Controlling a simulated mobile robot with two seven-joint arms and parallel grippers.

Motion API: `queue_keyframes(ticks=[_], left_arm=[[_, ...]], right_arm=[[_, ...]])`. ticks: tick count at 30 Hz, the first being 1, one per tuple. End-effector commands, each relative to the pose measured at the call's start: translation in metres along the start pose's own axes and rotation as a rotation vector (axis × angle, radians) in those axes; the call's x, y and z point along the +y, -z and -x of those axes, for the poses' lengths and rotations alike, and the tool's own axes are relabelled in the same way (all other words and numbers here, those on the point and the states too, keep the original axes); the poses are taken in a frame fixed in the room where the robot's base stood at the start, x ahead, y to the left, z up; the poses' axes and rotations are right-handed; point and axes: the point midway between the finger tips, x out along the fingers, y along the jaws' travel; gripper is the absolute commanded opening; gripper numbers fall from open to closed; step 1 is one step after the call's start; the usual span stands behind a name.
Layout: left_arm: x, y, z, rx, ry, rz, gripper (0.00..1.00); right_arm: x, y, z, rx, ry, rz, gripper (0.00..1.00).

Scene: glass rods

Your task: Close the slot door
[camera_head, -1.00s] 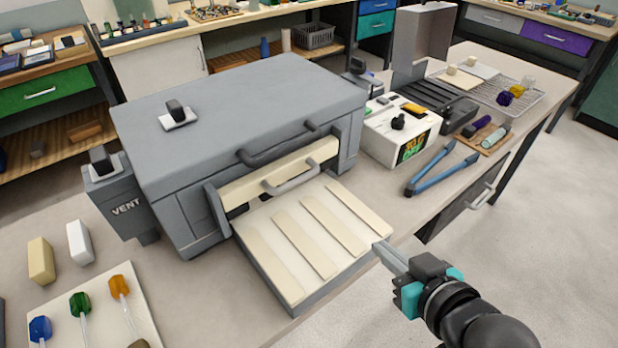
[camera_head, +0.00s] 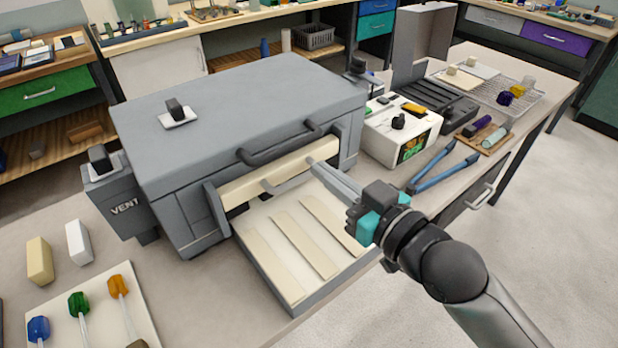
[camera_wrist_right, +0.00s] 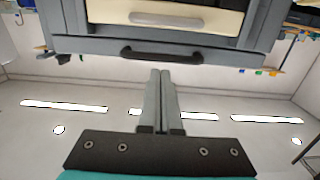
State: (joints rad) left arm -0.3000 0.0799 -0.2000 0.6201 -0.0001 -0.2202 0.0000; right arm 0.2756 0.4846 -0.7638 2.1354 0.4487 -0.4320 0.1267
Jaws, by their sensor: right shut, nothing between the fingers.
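The slot door (camera_head: 250,185) is a cream panel on the front of the grey kiln (camera_head: 245,110). A dark gap shows below it, above the shelf. Its light grey handle (camera_wrist_right: 166,19) shows in the wrist view; in the head view my right gripper partly covers it. My right gripper (camera_head: 318,169) is shut and empty, its fingertips in front of the door's right part. In the wrist view the fingertips (camera_wrist_right: 161,74) point at the dark lid handle (camera_wrist_right: 160,55); I cannot tell whether they touch anything. My left gripper is not in view.
A shelf with cream strips (camera_head: 305,245) juts out below the door. A white controller box (camera_head: 402,130) and blue tongs (camera_head: 440,170) lie to the right. A vent box (camera_head: 122,195) stands at the left, with a board of coloured glass rods (camera_head: 98,305) in front.

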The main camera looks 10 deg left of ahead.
Motion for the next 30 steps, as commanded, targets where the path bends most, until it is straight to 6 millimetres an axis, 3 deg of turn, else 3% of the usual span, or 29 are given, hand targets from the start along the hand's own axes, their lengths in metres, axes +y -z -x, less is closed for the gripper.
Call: queue_keyframes(ticks=[7,9,15,30], left_arm=[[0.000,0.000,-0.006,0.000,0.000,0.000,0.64],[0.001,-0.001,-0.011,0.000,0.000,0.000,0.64],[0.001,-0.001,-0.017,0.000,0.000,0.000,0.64],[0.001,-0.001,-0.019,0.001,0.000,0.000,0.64]], right_arm=[[-0.001,-0.003,-0.042,-0.001,0.001,0.001,0.00],[-0.001,-0.019,-0.043,-0.005,0.001,-0.001,0.00],[0.000,-0.037,-0.047,-0.003,0.001,0.001,0.00],[-0.001,-0.043,-0.048,-0.003,0.001,0.001,0.00]])
